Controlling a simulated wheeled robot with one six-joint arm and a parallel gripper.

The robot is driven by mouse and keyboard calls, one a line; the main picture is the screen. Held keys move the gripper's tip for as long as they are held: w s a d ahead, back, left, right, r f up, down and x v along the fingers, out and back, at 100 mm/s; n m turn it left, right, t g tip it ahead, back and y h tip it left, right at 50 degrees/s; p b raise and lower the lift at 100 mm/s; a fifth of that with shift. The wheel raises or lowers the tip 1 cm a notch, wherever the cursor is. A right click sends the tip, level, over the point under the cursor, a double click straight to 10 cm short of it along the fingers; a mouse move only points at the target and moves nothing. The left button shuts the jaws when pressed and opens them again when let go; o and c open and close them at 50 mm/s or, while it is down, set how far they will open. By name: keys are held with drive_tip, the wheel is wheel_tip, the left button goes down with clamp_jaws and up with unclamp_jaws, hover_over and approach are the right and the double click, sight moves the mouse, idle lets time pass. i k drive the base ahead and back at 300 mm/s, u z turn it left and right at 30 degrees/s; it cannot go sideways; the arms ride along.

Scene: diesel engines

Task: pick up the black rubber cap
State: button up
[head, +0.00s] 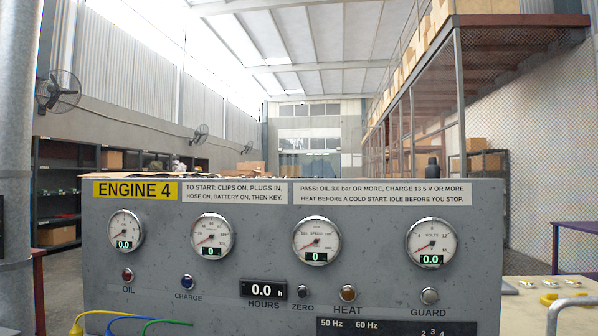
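I cannot make out a black rubber cap anywhere in the head view. A small dark rounded object (432,166) shows above the top edge of the panel, at the right. It is too small to tell what it is. My gripper is not in view. The grey control panel (225,283) labelled "ENGINE 4" fills the middle and hides most of what lies behind it.
Yellow, blue and green leads (130,321) lie at the panel's lower left. A pale surface (520,318) with a yellow ring-shaped part (549,299) and a bent metal tube (556,310) is at the lower right. Shelves (58,190) stand far left.

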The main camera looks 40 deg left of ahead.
sight(432, 171)
drive_tip(key=u, duration=1.15)
drive_tip(key=i, duration=0.15)
